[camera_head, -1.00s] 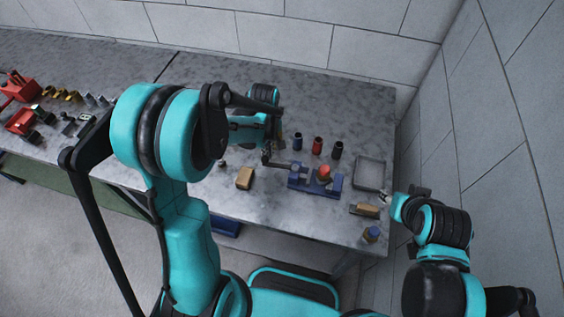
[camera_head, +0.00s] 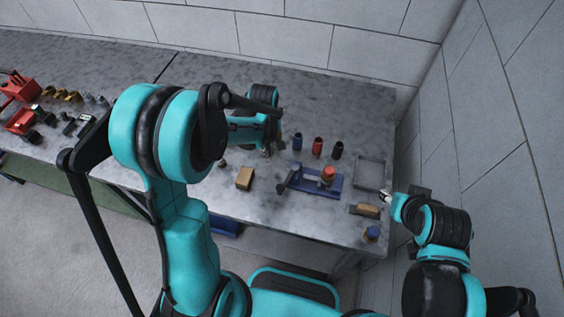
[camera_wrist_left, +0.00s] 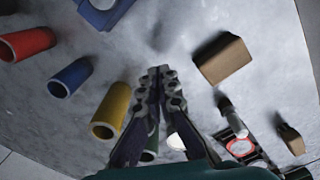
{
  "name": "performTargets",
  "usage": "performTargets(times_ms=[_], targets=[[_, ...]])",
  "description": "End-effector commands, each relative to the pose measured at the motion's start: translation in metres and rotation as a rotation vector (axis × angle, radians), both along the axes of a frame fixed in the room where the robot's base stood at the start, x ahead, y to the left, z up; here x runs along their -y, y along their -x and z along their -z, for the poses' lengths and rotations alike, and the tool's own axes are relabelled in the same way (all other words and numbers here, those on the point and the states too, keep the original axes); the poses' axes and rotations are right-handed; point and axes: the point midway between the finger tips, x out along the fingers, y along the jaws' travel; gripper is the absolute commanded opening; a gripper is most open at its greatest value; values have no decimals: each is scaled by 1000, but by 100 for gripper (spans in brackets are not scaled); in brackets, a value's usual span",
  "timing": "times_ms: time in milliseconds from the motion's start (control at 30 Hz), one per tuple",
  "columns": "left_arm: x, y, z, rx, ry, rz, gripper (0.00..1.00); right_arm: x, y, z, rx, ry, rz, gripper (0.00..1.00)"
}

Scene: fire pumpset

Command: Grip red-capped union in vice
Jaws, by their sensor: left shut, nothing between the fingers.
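The blue vice (camera_head: 307,184) lies on the grey bench, its dark handle at its left end. The red-capped union (camera_head: 328,174) stands upright at the vice's right part, red cap up, with a brass-coloured body below. I cannot tell whether the jaws press on it. My left gripper (camera_head: 267,152) is behind and left of the vice, apart from it. In the left wrist view my left gripper (camera_wrist_left: 163,76) is shut and empty above the bench; a blue corner (camera_wrist_left: 104,10), probably the vice, shows at the top. My right gripper (camera_head: 384,196) is right of the vice; its fingers are too small to read.
A square tray (camera_head: 371,172) and a small brown-topped item (camera_head: 365,210) are to the right. Red parts (camera_head: 20,122) crowd the far left.

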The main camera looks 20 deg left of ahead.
Motion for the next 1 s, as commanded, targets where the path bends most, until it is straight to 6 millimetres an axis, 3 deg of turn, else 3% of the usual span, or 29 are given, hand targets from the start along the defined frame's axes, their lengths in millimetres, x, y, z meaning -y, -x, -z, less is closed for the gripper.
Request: performTargets(times_ms=[467,1000], targets=[[3,-13,-1,0,0,0,0,0,0,1,0,0,0,40],[3,-13,-44,0,0,0,0,0,0,-29,0,0,0,40]])
